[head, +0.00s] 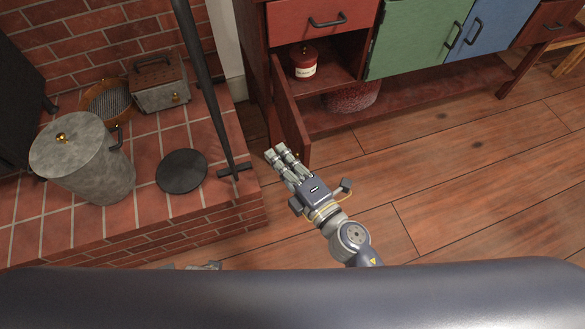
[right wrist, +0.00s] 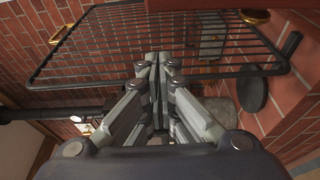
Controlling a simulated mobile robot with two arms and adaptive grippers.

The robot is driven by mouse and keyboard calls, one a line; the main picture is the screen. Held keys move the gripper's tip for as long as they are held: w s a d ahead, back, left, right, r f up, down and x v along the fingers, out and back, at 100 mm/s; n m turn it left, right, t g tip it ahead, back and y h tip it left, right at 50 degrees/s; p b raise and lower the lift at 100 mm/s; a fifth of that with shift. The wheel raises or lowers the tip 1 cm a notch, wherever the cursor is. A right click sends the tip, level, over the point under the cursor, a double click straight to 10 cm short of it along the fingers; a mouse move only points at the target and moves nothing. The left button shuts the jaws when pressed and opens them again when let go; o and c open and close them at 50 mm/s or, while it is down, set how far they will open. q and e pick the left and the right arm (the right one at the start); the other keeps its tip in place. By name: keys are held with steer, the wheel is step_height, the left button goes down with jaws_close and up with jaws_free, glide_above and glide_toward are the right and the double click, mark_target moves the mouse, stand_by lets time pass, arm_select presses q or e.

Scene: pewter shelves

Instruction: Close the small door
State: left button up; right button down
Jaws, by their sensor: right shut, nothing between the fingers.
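The small door (head: 288,112) is a narrow red-brown panel at the lower left of the wooden cabinet. It stands open, swung out toward me, and I see it nearly edge-on. My right gripper (head: 277,151) is shut and empty. Its fingertips are at the left, outer side of the door, near its free edge; I cannot tell whether they touch. In the right wrist view the shut fingers (right wrist: 160,62) point away, and the door is not clearly seen. Grey parts at the bottom edge of the head view may be my left gripper (head: 200,265), mostly hidden by my body.
A red jar (head: 303,63) stands on the shelf inside the open compartment. To the left is a brick hearth with a lidded metal bin (head: 82,160), a black disc (head: 181,171) and a dark post (head: 207,90). A black wire rack (right wrist: 100,45) spans the right wrist view. Floor right of the gripper is clear.

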steer(key=shift+w+d, duration=0.2)
steer(key=shift+d, duration=0.8)
steer(key=shift+w+d, duration=0.15)
steer(key=shift+d, duration=0.85)
